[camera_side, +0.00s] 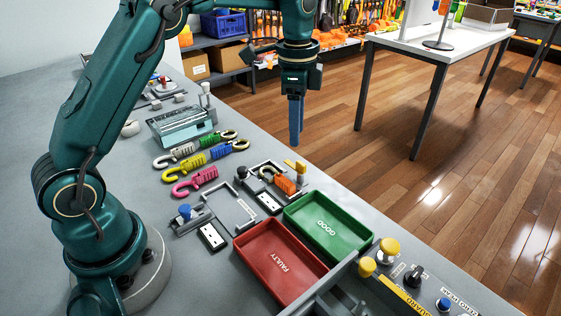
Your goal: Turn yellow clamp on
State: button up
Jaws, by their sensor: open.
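A yellow clamp handle (295,166) sits at the back edge of a grey fixture plate, beside an orange hook-shaped piece (285,184). It looks tilted, but its exact position is too small to tell. My gripper (296,142) points down in the air above and behind this fixture, apart from the handle. It is open with nothing visible in it; the fingers overlap from this side, so the gap is hidden.
A green GOOD tray (366,240) and red FAULTY tray (246,252) lie in front. A blue-knobbed clamp (185,211) stands left, near several coloured hooks (195,182). A panel with yellow knobs (389,246) is at right. The bench edge runs close behind the yellow handle.

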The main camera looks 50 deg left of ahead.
aim_at(301, 163)
jog(key=m, duration=0.3)
jog(key=f+m, duration=0.1)
jog(key=shift+w+d+m, duration=0.1)
jog(key=shift+w+m, duration=0.2)
jog(key=shift+w, duration=0.05)
jog(key=m, duration=0.2)
jog(key=shift+w+d+f+m, duration=0.1)
jog(key=shift+w+f+m, duration=0.15)
jog(key=shift+f+m, duration=0.15)
jog(key=shift+d+f, duration=0.1)
jog(key=shift+f, duration=2.95)
grip_shut()
